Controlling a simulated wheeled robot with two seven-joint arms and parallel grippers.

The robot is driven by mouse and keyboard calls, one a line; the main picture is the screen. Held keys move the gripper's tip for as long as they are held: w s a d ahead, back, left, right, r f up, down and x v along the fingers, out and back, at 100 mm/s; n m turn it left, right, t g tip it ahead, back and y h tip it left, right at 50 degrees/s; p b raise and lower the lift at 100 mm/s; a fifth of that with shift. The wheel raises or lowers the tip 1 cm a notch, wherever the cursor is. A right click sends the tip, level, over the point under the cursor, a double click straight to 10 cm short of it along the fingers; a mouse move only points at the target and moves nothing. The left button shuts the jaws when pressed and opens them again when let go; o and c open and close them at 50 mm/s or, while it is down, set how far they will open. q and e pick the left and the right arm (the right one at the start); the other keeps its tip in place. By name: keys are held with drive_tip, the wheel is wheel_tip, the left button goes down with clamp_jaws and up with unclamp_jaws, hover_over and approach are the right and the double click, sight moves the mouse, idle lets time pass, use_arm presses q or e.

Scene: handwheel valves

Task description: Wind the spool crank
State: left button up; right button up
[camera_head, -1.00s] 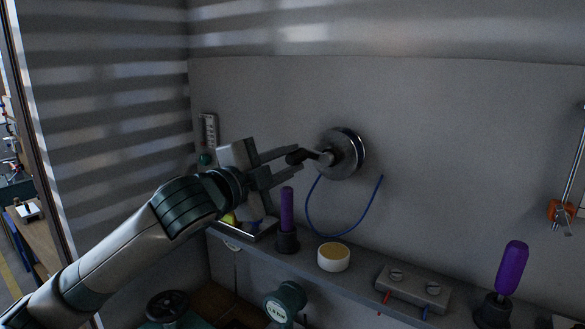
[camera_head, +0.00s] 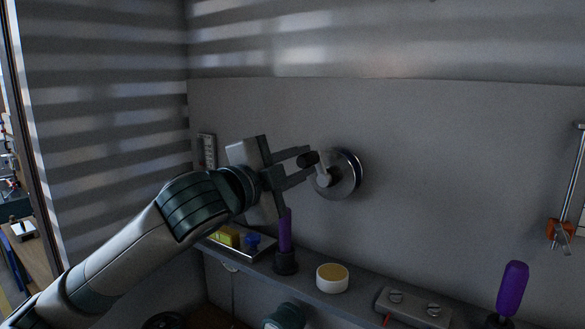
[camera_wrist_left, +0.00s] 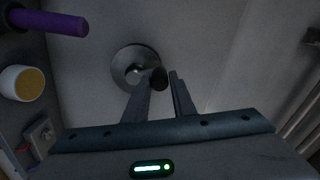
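The spool (camera_head: 347,183) is a round metal disc on the grey wall panel, with a short crank arm (camera_head: 322,178) and a dark knob (camera_head: 308,159). My left gripper (camera_head: 309,161) reaches in from the left with its two fingers apart. The knob lies between the fingertips. In the left wrist view, the knob (camera_wrist_left: 159,78) shows between the tips of my left gripper (camera_wrist_left: 158,80), with small gaps at its sides; the spool disc (camera_wrist_left: 125,62) is behind it. I cannot tell whether a finger touches the knob.
A shelf (camera_head: 355,304) runs below the spool. It holds a purple-handled tool (camera_head: 285,232), a white tub with a yellowish top (camera_head: 332,278), a grey block (camera_head: 415,308) and a tray with yellow and blue pieces (camera_head: 262,251). Another purple handle (camera_head: 512,287) stands right. The wall around the spool is clear.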

use_arm(q)
drive_tip(key=o, duration=0.3)
drive_tip(key=shift+a, duration=0.1)
drive_tip(key=shift+v, duration=2.95)
drive_tip(key=shift+f, duration=0.1)
drive_tip(key=b+v, duration=1.2)
drive_tip(key=v, duration=0.5)
drive_tip(key=shift+s, duration=0.2)
